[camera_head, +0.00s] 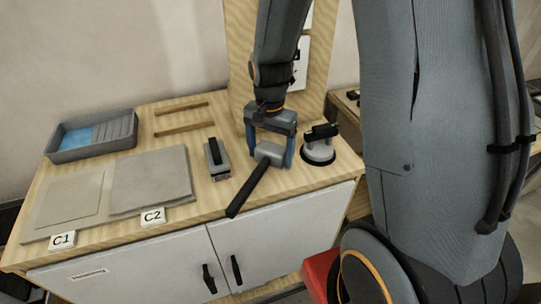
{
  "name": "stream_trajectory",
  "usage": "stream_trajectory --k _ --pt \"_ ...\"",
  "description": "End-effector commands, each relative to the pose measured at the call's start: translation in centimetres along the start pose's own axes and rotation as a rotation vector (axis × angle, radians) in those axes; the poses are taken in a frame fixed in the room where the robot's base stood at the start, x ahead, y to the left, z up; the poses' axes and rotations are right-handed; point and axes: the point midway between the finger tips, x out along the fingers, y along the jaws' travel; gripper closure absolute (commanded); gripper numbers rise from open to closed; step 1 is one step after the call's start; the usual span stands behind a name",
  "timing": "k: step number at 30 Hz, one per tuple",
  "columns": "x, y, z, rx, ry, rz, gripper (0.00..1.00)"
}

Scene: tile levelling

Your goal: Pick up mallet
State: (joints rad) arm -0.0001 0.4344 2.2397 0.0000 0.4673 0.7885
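The mallet has a grey head (270,150) and a dark handle (247,192). It lies on the wooden worktop, with the handle pointing toward the lower left, near the front edge. My gripper (270,161) is above the worktop, pointing down, with its blue fingers spread apart on either side of the mallet's head. Whether the fingers touch the head cannot be told from this view.
A suction cup (318,152) stands close at right. A trowel-like tool (217,160) lies at left. Two grey tiles, C1 (68,198) and C2 (151,178), lie further left.

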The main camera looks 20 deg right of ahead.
Motion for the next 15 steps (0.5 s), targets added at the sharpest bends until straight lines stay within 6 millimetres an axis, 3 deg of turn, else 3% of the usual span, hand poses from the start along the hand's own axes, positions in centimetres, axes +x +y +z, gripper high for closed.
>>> stream_trajectory --k 1,9,15 --pt "-0.01 0.0 0.0 0.0 0.0 0.0 0.3" --pt "-0.06 -0.02 -0.02 0.0 0.001 -0.001 0.72" --pt "-0.11 -0.03 -0.03 0.0 0.001 -0.001 0.72"
